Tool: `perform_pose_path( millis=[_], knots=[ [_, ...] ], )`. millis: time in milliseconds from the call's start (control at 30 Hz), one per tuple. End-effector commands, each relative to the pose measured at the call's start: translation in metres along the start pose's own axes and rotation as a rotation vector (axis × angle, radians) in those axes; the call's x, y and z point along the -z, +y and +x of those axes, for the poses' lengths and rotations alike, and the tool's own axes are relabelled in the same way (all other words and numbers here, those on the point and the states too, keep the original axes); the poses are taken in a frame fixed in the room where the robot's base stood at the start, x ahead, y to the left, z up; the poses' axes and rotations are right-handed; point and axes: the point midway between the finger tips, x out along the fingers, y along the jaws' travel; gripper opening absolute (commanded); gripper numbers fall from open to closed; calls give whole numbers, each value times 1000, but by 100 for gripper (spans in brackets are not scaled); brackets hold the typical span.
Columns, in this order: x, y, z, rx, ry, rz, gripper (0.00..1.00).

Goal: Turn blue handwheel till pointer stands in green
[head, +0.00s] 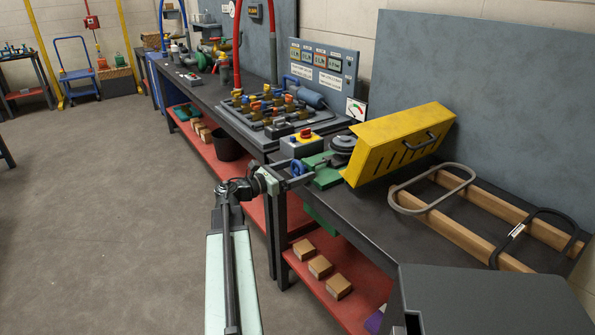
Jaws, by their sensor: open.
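A small blue handwheel (297,168) shows at the front edge of the bench, beside the green machine base. My gripper (305,170) is open at the handwheel, with the wheel appearing between or just behind its fingers. I cannot tell whether the fingers touch it. A white square dial (356,109) with red and green marks stands behind, at the back of the bench. Its pointer is too small to read. Part of the handwheel is hidden by my gripper.
A yellow slotted guard (400,145) and dark round pulley (343,146) stand right of the handwheel. Wooden rails (440,222) and belts lie farther right. Floor at the left is clear.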

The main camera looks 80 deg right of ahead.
Motion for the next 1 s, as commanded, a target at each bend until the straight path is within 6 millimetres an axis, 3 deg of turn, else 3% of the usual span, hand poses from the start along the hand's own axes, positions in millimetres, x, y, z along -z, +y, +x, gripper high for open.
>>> perform_pose_path(
  millis=[167,267,400,733,1000],
  knots=[
    [0,0,0,0,0,0,91],
    [0,0,0,0,0,0,69],
    [0,0,0,0,0,1,30],
    [0,0,1,-1,0,45,29],
    [0,-1,0,0,1,218,29]
  ],
)
